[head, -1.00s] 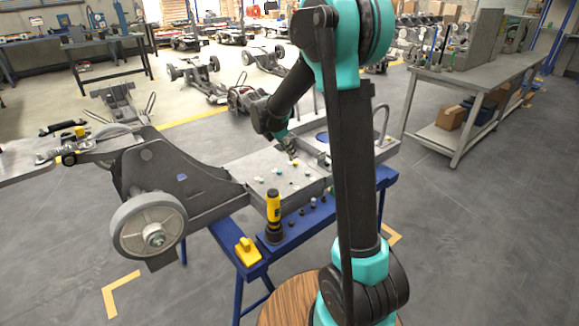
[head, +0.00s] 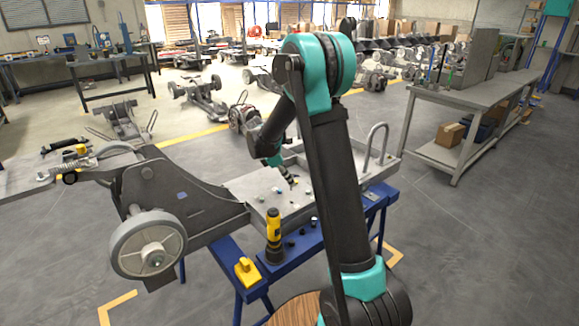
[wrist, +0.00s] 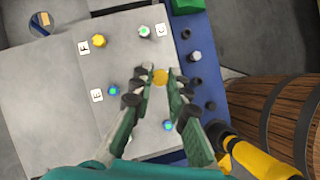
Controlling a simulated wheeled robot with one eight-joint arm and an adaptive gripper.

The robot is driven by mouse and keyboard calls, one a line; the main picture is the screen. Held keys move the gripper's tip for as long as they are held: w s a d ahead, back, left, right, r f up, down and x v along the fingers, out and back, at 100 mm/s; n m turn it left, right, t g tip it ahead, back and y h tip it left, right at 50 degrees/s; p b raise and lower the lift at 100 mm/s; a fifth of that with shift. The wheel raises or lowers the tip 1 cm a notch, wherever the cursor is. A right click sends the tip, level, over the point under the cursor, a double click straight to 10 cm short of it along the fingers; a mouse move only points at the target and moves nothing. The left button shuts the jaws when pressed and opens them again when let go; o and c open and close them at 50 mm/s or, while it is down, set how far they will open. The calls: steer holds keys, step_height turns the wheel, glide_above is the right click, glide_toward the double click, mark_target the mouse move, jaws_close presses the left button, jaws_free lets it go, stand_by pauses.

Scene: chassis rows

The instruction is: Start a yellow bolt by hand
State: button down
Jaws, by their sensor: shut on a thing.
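My gripper (wrist: 161,82) is shut on a yellow bolt (wrist: 160,76), whose yellow head shows between the fingertips in the wrist view. It is over the grey chassis plate (wrist: 62,110), near the edge along the blue rail. I cannot tell whether the bolt touches the plate or a hole. Another yellow bolt (wrist: 98,41) stands on the plate beside the label F. In the head view my gripper (head: 293,181) is over the right part of the plate (head: 245,187), and the held bolt is too small to make out.
A green-topped bolt (wrist: 144,31) and blue-green bolts (wrist: 113,90) stand on the plate. The blue rail (wrist: 222,62) carries a grey bolt (wrist: 194,57) and dark pieces. A yellow driver (head: 274,229) stands upright nearby. A wooden barrel (wrist: 283,115) is at the right.

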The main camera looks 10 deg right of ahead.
step_height(320, 180, down, 2)
steer(key=shift+s+f+m+g, duration=0.2)
steer(key=shift+m+g, duration=0.1)
steer(key=shift+m, duration=0.1)
step_height(320, 180, down, 2)
steer(key=shift+f, duration=0.2)
steer(key=shift+f+n, duration=0.1)
steer(key=shift+n, duration=0.4)
steer(key=shift+s+d+n+t+y, duration=0.1)
steer(key=shift+n+t+y, duration=0.75)
steer(key=shift+n, duration=1.45)
steer(key=shift+s+d+n+t+y, duration=0.1)
steer(key=shift+n+t+y, duration=0.75)
steer(key=shift+n, duration=1.45)
steer(key=shift+s+d+n+t+y, duration=0.1)
steer(key=shift+n+t+y, duration=0.3)
steer(key=shift+n+t, duration=1.35)
steer(key=shift+n+g, duration=0.55)
steer(key=shift+f, duration=1.6)
